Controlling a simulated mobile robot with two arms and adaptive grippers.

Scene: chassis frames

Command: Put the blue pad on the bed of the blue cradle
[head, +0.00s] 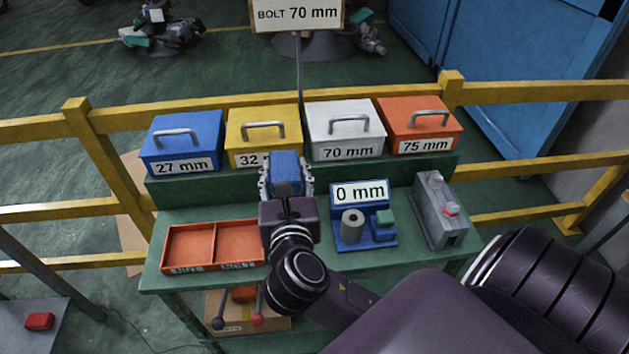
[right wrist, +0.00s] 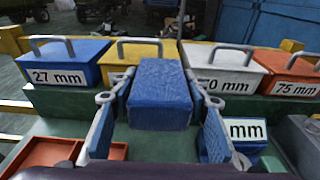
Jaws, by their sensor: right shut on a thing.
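My right gripper (head: 286,178) is shut on the blue pad (head: 286,167), a blue block, and holds it over the bench left of the cradle. In the right wrist view the pad (right wrist: 162,95) sits between the two fingers. The blue cradle (head: 378,238) stands on the bench to the right of the gripper, apart from it. It has a "0 mm" panel at its back, and a grey cylinder and a green block at its front. In the right wrist view the right finger and the frame edge hide part of the cradle. My left gripper is not in view.
Blue, yellow, white and orange labelled boxes (head: 345,144) stand on the raised back shelf. An orange two-part tray (head: 190,246) lies left of the gripper. A grey device (head: 436,208) with a red part stands right of the cradle. Yellow rails (head: 380,92) run behind.

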